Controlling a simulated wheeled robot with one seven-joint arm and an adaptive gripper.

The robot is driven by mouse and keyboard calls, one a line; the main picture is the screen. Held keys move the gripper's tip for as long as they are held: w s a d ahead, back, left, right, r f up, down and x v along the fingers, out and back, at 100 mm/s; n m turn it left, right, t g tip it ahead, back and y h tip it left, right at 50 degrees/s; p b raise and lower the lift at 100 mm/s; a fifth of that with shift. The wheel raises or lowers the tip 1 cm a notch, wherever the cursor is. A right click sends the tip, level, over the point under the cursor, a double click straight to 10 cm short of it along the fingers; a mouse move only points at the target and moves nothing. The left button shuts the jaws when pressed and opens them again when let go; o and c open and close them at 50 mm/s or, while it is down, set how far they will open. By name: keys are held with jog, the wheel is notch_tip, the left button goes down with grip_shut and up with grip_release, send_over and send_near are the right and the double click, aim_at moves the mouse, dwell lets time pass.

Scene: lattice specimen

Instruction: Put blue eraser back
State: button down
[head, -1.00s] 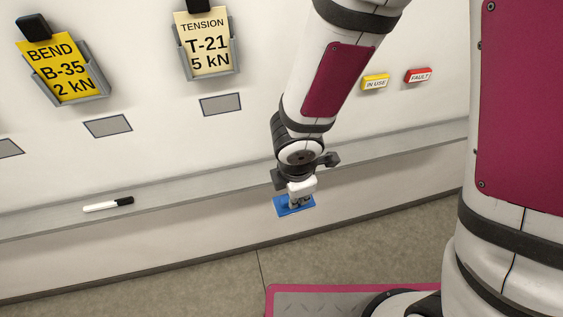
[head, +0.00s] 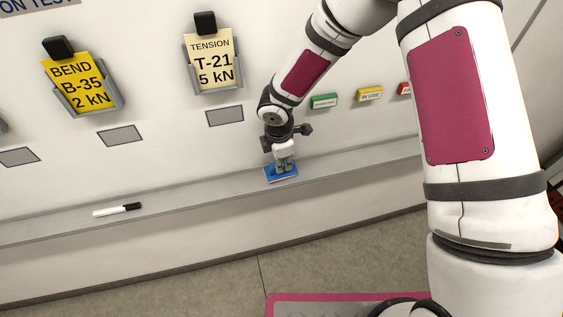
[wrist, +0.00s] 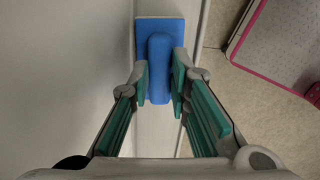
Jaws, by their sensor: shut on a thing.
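The blue eraser (head: 281,174) is a flat rectangular block with a raised blue grip along its top. My gripper (head: 283,164) is shut on that raised grip, from above. In the wrist view, the blue eraser (wrist: 160,30) lies between the two teal-padded fingers of my gripper (wrist: 160,80). The eraser is over the grey tray ledge (head: 215,190) at the foot of the whiteboard. I cannot tell whether its underside touches the ledge.
A black-and-white marker (head: 117,209) lies on the ledge to the left. Yellow BEND (head: 84,83) and cream TENSION (head: 211,62) cards hang in wall holders. Green (head: 324,101), yellow (head: 370,94) and red (head: 405,88) labelled magnets are at right. The ledge between marker and eraser is clear.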

aim_at(278, 176)
jog(key=shift+f, duration=0.55)
jog(key=c, duration=1.5)
grip_release()
jog(key=shift+f, duration=0.25)
jog(key=r, duration=0.4)
jog(key=s+r, duration=0.1)
jog(key=r, duration=0.4)
jog(key=a+r+b, duration=0.1)
jog(key=r, duration=0.4)
jog(key=shift+s, duration=0.3)
